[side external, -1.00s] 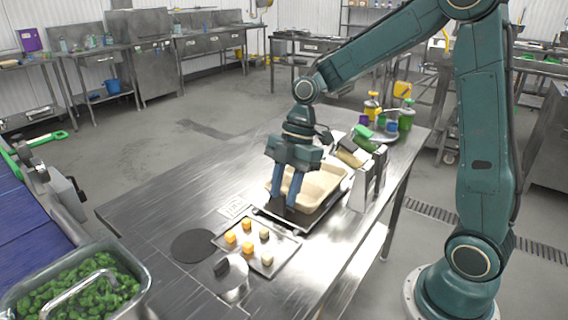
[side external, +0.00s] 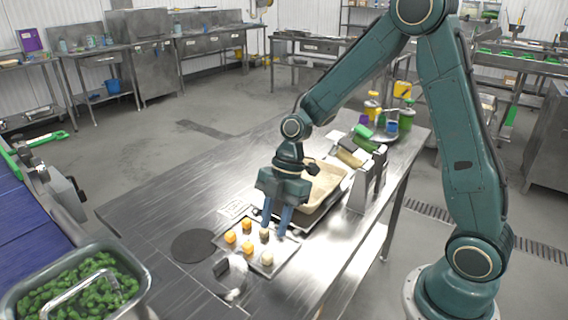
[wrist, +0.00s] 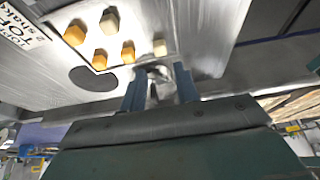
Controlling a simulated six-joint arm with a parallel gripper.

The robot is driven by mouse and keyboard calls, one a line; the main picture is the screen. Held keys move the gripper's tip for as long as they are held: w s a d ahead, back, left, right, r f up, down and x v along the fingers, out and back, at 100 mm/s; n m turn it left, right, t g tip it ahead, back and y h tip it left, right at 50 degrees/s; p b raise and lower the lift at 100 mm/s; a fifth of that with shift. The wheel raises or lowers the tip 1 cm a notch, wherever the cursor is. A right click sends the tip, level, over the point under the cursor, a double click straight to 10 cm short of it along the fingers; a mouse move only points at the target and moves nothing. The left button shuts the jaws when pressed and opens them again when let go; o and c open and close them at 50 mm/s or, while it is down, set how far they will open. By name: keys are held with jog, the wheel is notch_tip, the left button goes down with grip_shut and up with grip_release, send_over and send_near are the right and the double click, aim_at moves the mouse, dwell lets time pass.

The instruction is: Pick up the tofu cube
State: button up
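The metal tray (side external: 287,250) on the steel table holds several small cubes. The palest, cream-white cube (side external: 267,259), which fits tofu, sits at its front right corner and also shows in the wrist view (wrist: 160,47). A tan cube with darker sides (side external: 264,235) sits behind it; the others are orange (side external: 247,248). My gripper (side external: 274,230), pointing down, is at the tray's back edge, above and behind the pale cube.
A beige rice container (side external: 325,185) stands behind the gripper, with an upright metal holder (side external: 362,190) to its right. A dark round disc (side external: 193,246) lies left of the tray.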

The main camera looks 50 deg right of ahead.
aim_at(267, 255)
jog(key=shift+x, duration=1.1)
jog(key=shift+f, duration=0.1)
jog(key=shift+x, duration=2.5)
grip_shut()
